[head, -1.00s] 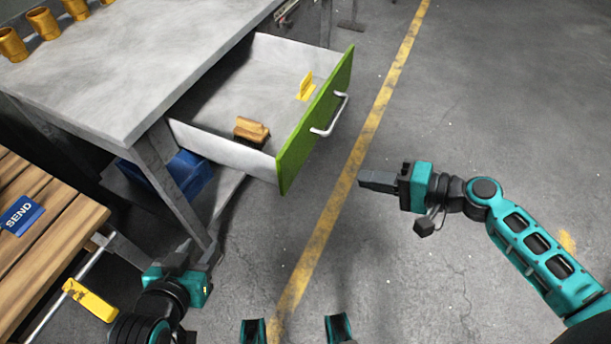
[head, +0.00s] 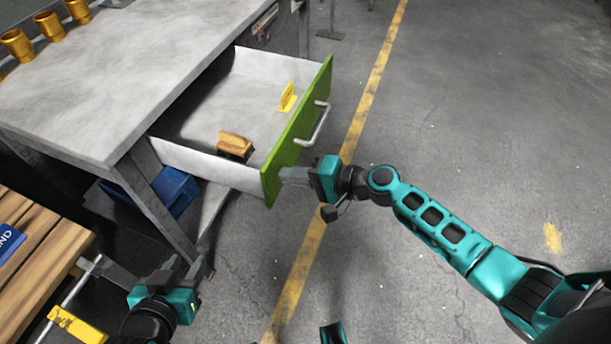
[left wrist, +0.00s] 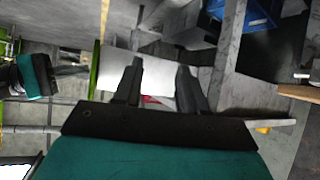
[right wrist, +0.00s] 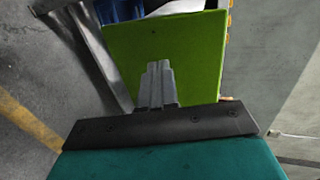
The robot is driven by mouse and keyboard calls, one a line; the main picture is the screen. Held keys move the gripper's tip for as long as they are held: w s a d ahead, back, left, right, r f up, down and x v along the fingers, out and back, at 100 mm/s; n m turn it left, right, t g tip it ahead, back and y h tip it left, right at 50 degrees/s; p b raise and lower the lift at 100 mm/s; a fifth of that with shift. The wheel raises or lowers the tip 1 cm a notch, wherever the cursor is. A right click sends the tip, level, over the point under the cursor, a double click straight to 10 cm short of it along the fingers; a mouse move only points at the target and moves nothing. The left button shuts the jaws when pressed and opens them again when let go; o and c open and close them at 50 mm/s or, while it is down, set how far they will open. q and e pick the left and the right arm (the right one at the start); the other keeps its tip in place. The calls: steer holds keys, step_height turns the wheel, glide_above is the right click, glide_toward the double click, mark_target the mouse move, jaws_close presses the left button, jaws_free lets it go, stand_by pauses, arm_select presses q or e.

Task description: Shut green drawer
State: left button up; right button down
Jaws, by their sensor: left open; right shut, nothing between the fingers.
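The green drawer's front panel (head: 298,132) stands pulled out from the grey workbench, with a silver handle (head: 313,124) on its outer face. Its white tray (head: 205,166) is open and holds a wooden brush and a yellow piece. My right gripper (head: 284,173) is shut and empty, its tips at the near lower end of the green front; I cannot tell whether they touch. In the right wrist view the shut fingers (right wrist: 158,82) point at the green panel (right wrist: 165,55). My left gripper (head: 145,277) is open and empty, low beside the bench leg; its fingers show in the left wrist view (left wrist: 155,85).
The grey workbench (head: 100,90) bears several gold cups (head: 47,25). A blue bin (head: 175,190) sits under it. A slatted wooden table (head: 40,250) with a yellow-ended bar is at the lower left. The floor right of the drawer is clear.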

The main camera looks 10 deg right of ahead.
arm_select(q)
steer(key=shift+s+f, duration=0.25)
arm_select(e)
steer(key=shift+a, duration=0.15)
